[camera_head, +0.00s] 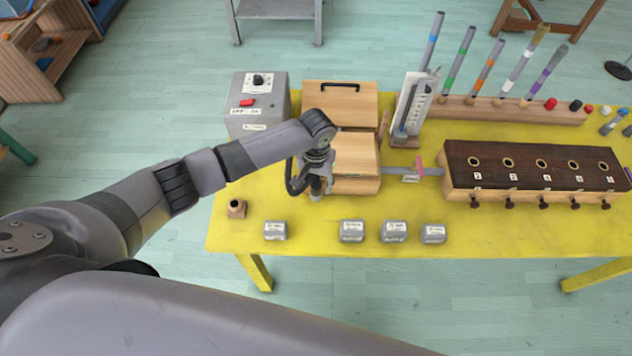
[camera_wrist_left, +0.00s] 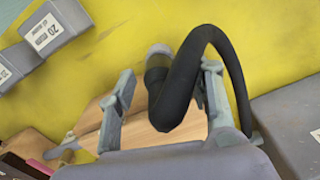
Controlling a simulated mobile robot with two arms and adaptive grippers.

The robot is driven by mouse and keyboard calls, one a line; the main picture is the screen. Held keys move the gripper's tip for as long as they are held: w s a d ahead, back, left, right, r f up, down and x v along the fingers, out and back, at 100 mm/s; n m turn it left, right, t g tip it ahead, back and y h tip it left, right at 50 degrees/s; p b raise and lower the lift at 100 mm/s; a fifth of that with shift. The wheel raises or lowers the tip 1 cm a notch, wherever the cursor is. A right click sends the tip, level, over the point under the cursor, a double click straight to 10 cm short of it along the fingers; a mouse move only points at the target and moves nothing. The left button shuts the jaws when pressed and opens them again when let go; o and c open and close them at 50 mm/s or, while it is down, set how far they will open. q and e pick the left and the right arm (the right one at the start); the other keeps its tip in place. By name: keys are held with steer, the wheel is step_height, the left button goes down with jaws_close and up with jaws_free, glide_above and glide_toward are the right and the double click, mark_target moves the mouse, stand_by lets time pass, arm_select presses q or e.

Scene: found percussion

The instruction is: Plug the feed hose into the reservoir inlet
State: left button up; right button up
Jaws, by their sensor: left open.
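My left gripper (camera_head: 318,188) is at the front left corner of the wooden reservoir (camera_head: 357,186). In the left wrist view its two fingers (camera_wrist_left: 168,92) are apart, with the black feed hose (camera_wrist_left: 192,68) between them. The hose loops over the right finger towards a grey box at the lower right. A grey end piece (camera_wrist_left: 158,50) shows on the hose, over the yellow table. The hose also shows in the head view (camera_head: 291,182), beside the gripper. I cannot make out the inlet, and I cannot tell whether the hose end touches the reservoir. My right gripper is not in view.
A gauge (camera_head: 411,108) and a dark-topped chest (camera_head: 535,165) stand to the right.

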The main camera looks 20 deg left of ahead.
mark_target(316, 181)
arm_select(q)
step_height(316, 181, up, 12)
stand_by(0.4)
stand_by(0.4)
steer(key=s+d+f+m+t+h, duration=0.1)
steer(key=s+d+f, duration=0.15)
steer(key=s, duration=0.35)
steer(key=s+d+f+m+t+h, duration=0.1)
steer(key=s+d+f+m+h, duration=0.1)
steer(key=s+d, duration=0.3)
steer(key=s+a+r+t+y, duration=0.2)
steer(key=s+a+y, duration=0.1)
steer(key=s+a, duration=1.05)
step_height(316, 181, down, 33)
steer(key=s+g+b, duration=0.2)
steer(key=s+b, duration=0.1)
steer(key=b, duration=0.3)
steer(key=s+a+f+g+b, duration=0.1)
steer(key=s+a+f+b, duration=0.1)
steer(key=s+f, duration=1.3)
step_height(316, 181, down, 3)
steer(key=shift+s+a+f+b, duration=0.2)
steer(key=shift+s+a+b, duration=0.1)
steer(key=shift+b, duration=0.4)
